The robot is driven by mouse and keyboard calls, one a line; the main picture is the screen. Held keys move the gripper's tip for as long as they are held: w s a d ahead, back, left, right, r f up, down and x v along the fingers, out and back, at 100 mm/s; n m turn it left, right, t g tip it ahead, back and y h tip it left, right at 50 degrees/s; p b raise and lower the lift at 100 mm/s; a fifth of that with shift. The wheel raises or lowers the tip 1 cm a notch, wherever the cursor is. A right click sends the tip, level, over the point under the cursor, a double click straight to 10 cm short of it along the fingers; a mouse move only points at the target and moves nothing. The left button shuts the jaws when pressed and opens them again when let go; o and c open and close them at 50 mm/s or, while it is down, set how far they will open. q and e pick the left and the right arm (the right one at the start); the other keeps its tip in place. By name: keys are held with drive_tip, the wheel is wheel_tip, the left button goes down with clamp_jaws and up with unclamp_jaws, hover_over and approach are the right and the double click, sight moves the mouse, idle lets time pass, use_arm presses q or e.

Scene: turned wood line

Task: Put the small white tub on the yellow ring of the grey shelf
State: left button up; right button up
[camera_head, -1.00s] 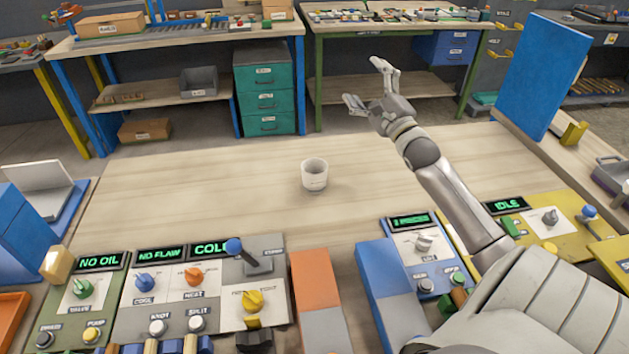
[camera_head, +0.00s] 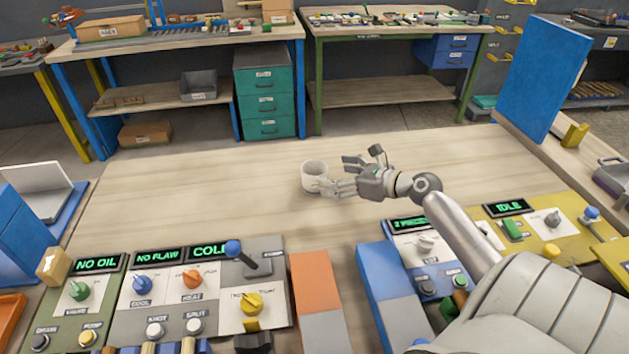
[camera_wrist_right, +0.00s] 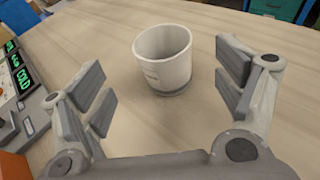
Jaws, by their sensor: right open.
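The small white tub (camera_head: 313,175) stands upright on the wooden table in the head view. It also shows in the right wrist view (camera_wrist_right: 163,62), ahead of the fingers and toward the middle of the gap. My right gripper (camera_head: 336,174) is open, low beside the tub on its right, with its fingers pointing left toward it. In the right wrist view its fingers (camera_wrist_right: 165,90) are spread wide with nothing held between them. My left gripper is not in view. I cannot make out the grey shelf or a yellow ring.
Control panels with knobs line the table's near edge, such as the grey panel (camera_head: 190,300) and the yellow panel (camera_head: 535,235). A blue upright board (camera_head: 540,75) stands at the right. The table (camera_head: 180,200) left of the tub is clear.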

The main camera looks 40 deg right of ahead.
sight(305, 168)
drive_tip(key=shift+x, duration=3.85)
drive_tip(key=shift+d, duration=0.15)
drive_tip(key=shift+r, duration=0.1)
drive_tip(key=c, duration=1.2)
drive_tip(key=shift+r, duration=0.1)
